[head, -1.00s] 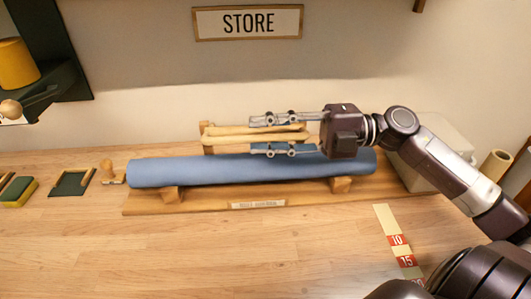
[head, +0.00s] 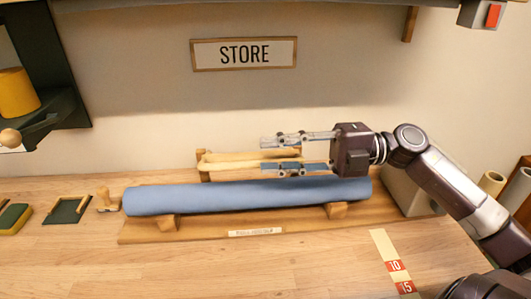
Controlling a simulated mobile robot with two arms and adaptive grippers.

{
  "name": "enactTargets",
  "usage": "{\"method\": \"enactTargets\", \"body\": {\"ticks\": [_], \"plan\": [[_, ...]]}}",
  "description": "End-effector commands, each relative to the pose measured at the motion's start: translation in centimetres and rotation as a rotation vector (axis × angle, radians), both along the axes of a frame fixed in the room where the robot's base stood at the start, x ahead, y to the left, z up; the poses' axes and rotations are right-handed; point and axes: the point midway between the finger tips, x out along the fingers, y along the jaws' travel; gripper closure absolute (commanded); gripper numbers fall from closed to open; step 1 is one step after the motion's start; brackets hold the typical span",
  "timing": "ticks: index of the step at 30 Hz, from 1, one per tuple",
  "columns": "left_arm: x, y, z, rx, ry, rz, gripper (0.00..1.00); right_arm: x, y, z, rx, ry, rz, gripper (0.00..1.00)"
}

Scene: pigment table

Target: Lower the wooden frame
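Pale wooden bars (head: 228,164), which I take for the wooden frame, lie lengthwise behind the blue roll (head: 250,196). Their right end is hidden behind my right gripper. A small wooden post (head: 201,158) stands at their left end. My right gripper (head: 282,154) reaches in from the right, pointing left. Its fingers are apart, one above and one below the upper bar in the picture. I cannot tell whether either finger touches the wood. My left gripper is not in view.
The roll rests on wooden cradles (head: 337,210) on a board. A STORE sign (head: 244,53) hangs on the wall. A pale box (head: 400,195) stands under my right arm. A dark green pad (head: 67,210) lies at left.

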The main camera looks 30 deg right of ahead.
Motion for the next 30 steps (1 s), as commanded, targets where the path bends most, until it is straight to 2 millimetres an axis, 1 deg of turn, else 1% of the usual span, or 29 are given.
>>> {"method": "enactTargets", "body": {"ticks": [1, 21, 25, 30], "plan": [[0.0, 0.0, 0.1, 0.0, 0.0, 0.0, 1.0, 0.1, -0.6, 0.0, 0.001, 0.001, -0.012, 0.71], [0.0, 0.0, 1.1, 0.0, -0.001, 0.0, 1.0, -1.8, -5.0, 0.0, -0.001, -0.001, -0.016, 0.71], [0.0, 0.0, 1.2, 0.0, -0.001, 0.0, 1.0, -2.2, -5.6, -0.1, 0.0, 0.0, -0.016, 0.71], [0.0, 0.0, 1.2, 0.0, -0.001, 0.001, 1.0, -2.3, -5.9, -0.1, -0.001, -0.001, -0.015, 0.71]]}}
